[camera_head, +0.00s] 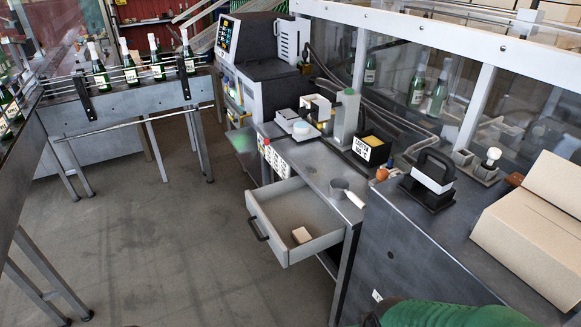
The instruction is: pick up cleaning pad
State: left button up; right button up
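Neither of my grippers can be made out in the head view. A green rounded shape and a small dark part show at the bottom edge, and I cannot tell what they are.
The drawer sticks out below a grey worktop (314,160). A black-handled tool (432,175) and cardboard boxes (535,225) stand right. Bottles line a conveyor at left. The floor before the drawer is clear.

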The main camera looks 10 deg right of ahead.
aim_at(300, 235)
jog(key=i+j, duration=0.25)
jog(key=i, duration=0.2)
jog(key=i+j, duration=0.2)
jog(key=i, duration=0.25)
jog(key=i+j, duration=0.25)
jog(key=i, duration=0.2)
jog(key=z, duration=0.05)
